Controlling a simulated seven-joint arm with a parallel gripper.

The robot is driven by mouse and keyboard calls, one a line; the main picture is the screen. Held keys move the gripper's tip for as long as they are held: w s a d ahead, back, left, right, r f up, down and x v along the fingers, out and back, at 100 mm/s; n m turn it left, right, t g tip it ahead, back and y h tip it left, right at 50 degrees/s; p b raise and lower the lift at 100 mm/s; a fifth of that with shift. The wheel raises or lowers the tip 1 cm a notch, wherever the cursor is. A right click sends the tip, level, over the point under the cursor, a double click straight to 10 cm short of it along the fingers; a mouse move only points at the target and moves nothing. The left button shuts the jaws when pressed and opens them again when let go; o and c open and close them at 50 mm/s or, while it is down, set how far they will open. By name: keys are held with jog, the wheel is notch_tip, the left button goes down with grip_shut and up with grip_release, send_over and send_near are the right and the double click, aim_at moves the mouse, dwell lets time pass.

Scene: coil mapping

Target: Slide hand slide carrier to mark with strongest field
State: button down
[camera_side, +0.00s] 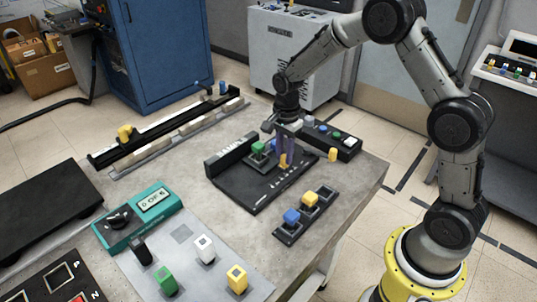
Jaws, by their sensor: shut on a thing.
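My gripper (285,145) points down over a black board (242,186) with small white marks, in the middle of the grey table. Its jaws are shut on a small piece, which they largely hide; a yellow part (284,161) shows at the fingertips. A green-topped block (258,147) on the same board is just left of the fingers. At the back left, a long black rail (165,137) carries a yellow block (125,132) near its left end and a blue piece (222,88) near its right end. A teal meter (138,215) has a lit display, too small to read surely.
A black button box (331,140) stands behind and right of the board. A small black tray (290,232) with blue and yellow blocks is in front. White, green, yellow and black pieces stand on a grey plate (205,270) at the front. Bare table lies left of the board.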

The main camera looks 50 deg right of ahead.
jog(key=shift+d, duration=0.95)
dwell(0.5)
jog(key=c, duration=0.8)
grip_release()
jog(key=shift+o, duration=0.2)
notch_tip(320, 180, up, 7)
dwell(0.3)
